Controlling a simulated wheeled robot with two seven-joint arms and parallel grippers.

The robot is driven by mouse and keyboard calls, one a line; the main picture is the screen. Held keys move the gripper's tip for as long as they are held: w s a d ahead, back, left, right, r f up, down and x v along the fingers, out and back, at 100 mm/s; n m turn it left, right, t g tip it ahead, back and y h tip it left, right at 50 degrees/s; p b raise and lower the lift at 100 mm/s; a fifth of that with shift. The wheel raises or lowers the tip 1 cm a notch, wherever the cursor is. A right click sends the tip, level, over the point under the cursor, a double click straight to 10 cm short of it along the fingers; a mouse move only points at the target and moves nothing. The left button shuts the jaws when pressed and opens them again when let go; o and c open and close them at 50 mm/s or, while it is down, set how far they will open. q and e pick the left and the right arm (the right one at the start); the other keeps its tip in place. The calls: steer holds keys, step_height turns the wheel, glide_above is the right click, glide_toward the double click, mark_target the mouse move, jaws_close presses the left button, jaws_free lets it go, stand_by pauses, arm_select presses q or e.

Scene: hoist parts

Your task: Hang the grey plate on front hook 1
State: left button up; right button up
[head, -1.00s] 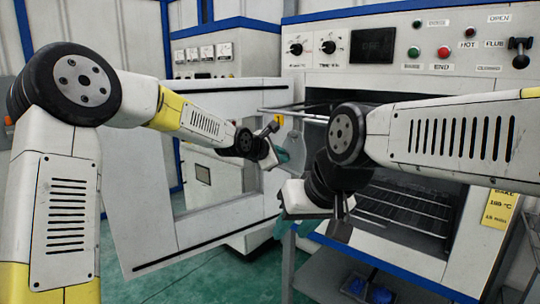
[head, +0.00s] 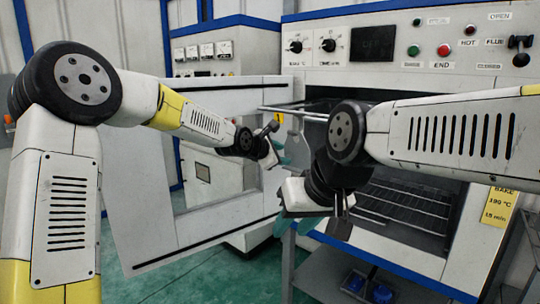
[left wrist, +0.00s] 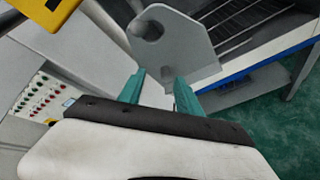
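The grey plate (left wrist: 180,48) shows in the left wrist view, its broad face towards the camera and a dark round hole near its upper left. In the head view my left gripper (head: 281,152) is in front of the oven's left side. My right gripper (head: 305,222) is lower and nearer, its fingers mostly hidden behind its body.
The oven's open chamber with wire racks (head: 405,208) is behind my right arm. Light rails (head: 298,114) run across above my left gripper. A pale framed door (head: 150,225) stands at left. A low grey shelf (head: 330,275) holds blue items (head: 356,283).

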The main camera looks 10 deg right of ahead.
arm_select(q)
steer(key=s+a+m+g+y, duration=0.1)
steer(key=s+a+m+y, duration=0.3)
steer(key=s+a, duration=0.65)
steer(key=s+a+m+y, duration=0.3)
steer(key=s+a+m, duration=0.35)
steer(key=a, duration=0.65)
steer(key=s+a+f+m+g, duration=0.1)
steer(key=s+a+m, duration=0.2)
steer(key=s+a, duration=0.3)
steer(key=s+a+f+m+g, duration=0.1)
steer(key=s+a+m, duration=0.3)
steer(key=s, duration=0.9)
steer(key=shift+a, duration=0.85)
steer(key=shift+w, duration=0.1)
steer(key=shift+c, duration=0.5)
